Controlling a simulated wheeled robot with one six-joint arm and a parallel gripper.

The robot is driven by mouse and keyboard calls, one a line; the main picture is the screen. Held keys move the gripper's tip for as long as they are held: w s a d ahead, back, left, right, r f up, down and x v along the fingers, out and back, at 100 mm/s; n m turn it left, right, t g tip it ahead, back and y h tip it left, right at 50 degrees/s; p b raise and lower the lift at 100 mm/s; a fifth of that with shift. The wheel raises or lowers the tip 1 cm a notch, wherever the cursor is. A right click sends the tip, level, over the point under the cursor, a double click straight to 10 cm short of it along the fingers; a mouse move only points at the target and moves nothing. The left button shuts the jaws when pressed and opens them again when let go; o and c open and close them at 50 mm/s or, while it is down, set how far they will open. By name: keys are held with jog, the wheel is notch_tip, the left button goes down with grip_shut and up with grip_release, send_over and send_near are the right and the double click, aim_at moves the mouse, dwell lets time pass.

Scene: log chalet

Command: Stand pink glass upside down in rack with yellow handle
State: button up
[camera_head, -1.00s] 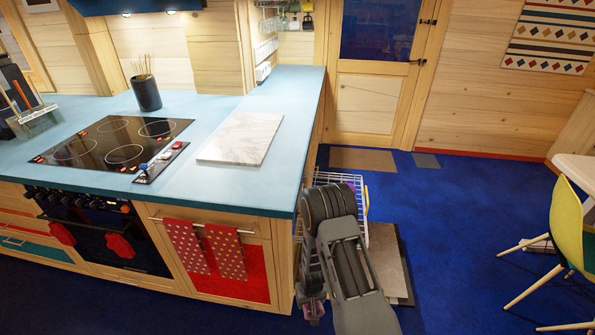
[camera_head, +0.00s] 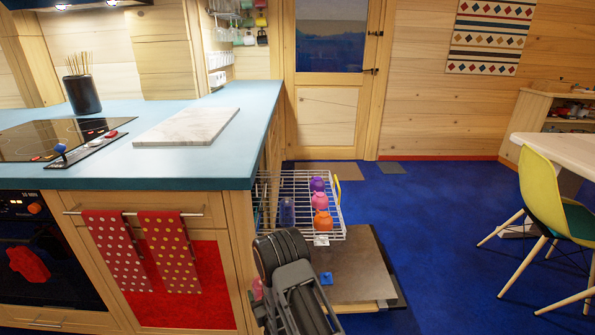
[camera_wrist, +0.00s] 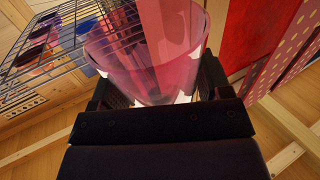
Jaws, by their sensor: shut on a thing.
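The pink glass (camera_wrist: 150,50) is see-through and is held between the fingers of my gripper (camera_wrist: 155,85) in the wrist view. In the head view a small pink part of it (camera_head: 257,290) shows left of my dark arm, low beside the counter end; the rest is hidden. The wire rack (camera_head: 325,236) with the yellow handle (camera_head: 338,187) is pulled out right of the counter. It holds purple (camera_head: 317,184), pink (camera_head: 320,200), orange (camera_head: 322,221) and bluish (camera_head: 287,211) glasses. My gripper is lower and nearer than the rack, whose wires show upper left in the wrist view.
A lowered flat door (camera_head: 358,265) lies under the rack, with a small blue piece (camera_head: 326,278) on it. The counter (camera_head: 235,165) and red cabinet front (camera_head: 205,295) stand left. Blue floor (camera_head: 430,230) is free on the right, before the yellow chair (camera_head: 550,195).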

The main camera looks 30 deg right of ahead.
jog(key=w+d+r+h, duration=0.1)
jog(key=w+d+r, duration=0.3)
jog(key=d+r, duration=0.4)
jog(key=w+d+r+m, duration=0.1)
jog(key=w+d+r, duration=0.3)
jog(key=d+r, duration=0.4)
jog(key=w+d+r+h, duration=0.1)
jog(key=w+d+r, duration=0.3)
jog(key=d+r, duration=0.5)
jog(key=d+b, duration=0.1)
jog(key=d, duration=0.8)
jog(key=shift+w+m+t+h, duration=0.3)
jog(key=shift+w, duration=0.1)
